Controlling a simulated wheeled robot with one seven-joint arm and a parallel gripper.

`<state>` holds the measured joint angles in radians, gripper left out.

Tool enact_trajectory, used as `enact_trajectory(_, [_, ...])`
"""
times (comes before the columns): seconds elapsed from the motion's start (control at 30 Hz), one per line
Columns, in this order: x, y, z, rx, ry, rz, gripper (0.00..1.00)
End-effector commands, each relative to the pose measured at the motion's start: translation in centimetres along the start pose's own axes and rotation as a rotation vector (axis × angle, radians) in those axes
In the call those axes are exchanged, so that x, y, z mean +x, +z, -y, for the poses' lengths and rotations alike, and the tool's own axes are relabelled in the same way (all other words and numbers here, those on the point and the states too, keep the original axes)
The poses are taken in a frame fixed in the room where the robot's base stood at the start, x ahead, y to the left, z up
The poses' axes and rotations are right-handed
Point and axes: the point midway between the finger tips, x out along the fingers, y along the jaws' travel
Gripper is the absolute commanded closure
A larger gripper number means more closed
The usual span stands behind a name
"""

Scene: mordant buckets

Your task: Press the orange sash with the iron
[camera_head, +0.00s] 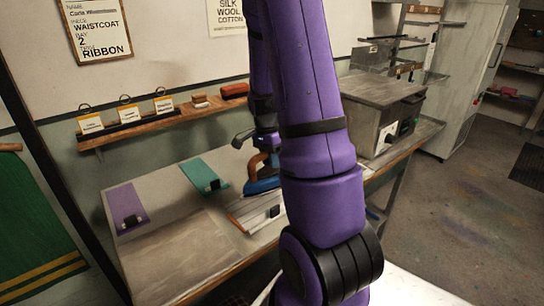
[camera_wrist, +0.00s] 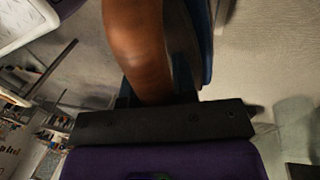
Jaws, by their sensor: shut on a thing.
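The iron has a brown-orange handle and a blue body (camera_head: 262,186). It is above or on the far right part of the worktable, partly behind my arm. My gripper (camera_wrist: 155,95) is shut on the iron's handle (camera_wrist: 138,45), which fills the middle of the wrist view. The blue body (camera_wrist: 207,45) shows along the handle's right side. I cannot tell whether the iron's sole touches the table. No orange sash shows clearly; a thin orange edge shows by a pale block (camera_head: 262,215) just below the iron, partly hidden by my arm.
A purple cloth (camera_head: 122,203) and a teal cloth (camera_head: 200,172), each with a dark clip-like piece, lie on the worktable (camera_head: 185,250). A wooden shelf (camera_head: 150,128) with tags runs behind. A grey metal box (camera_head: 378,95) stands right. The table's near left part is bare.

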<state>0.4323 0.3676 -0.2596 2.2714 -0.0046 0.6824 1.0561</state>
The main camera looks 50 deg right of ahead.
Motion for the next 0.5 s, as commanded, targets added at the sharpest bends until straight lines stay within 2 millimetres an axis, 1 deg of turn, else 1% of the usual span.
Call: enact_trajectory(0.5, [4.3, 0.0, 0.8, 0.001, 0.001, 0.001, 1.00])
